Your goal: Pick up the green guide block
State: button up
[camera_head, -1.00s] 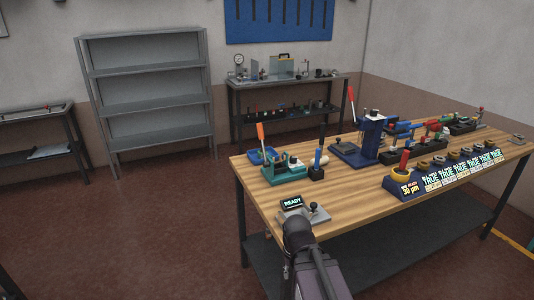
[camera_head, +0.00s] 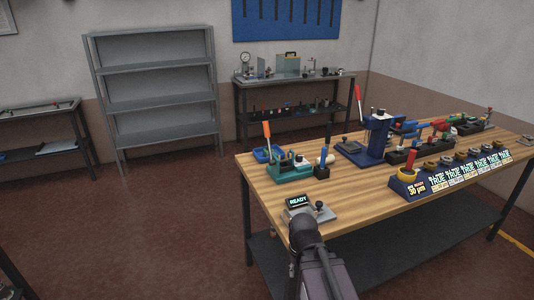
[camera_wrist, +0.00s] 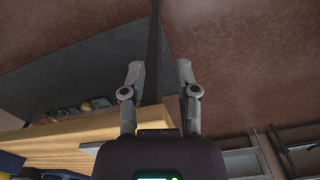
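I cannot pick out the green guide block for certain. A teal-green fixture (camera_head: 290,170) with an orange-handled lever stands at the left of the wooden workbench (camera_head: 345,205). Small green parts show among red and blue tools (camera_head: 425,137) toward the right rear, too small to tell apart. My gripper's fingers are hidden in the head view, where my arm ends by the bench's near left corner. In the wrist view, my gripper (camera_wrist: 160,78) has its two fingers apart with nothing held; a dark bench leg shows behind the gap. The bench edge (camera_wrist: 75,130) lies left of the fingers.
A blue press (camera_head: 376,140) stands mid-bench, with a row of lit displays (camera_head: 455,178) along the front edge. Bare wood lies between. An empty grey shelf (camera_head: 153,88) stands behind.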

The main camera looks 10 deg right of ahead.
aim_at(266, 154)
jog(key=u, duration=1.35)
jog(key=i, duration=3.65)
jog(key=u, duration=0.05)
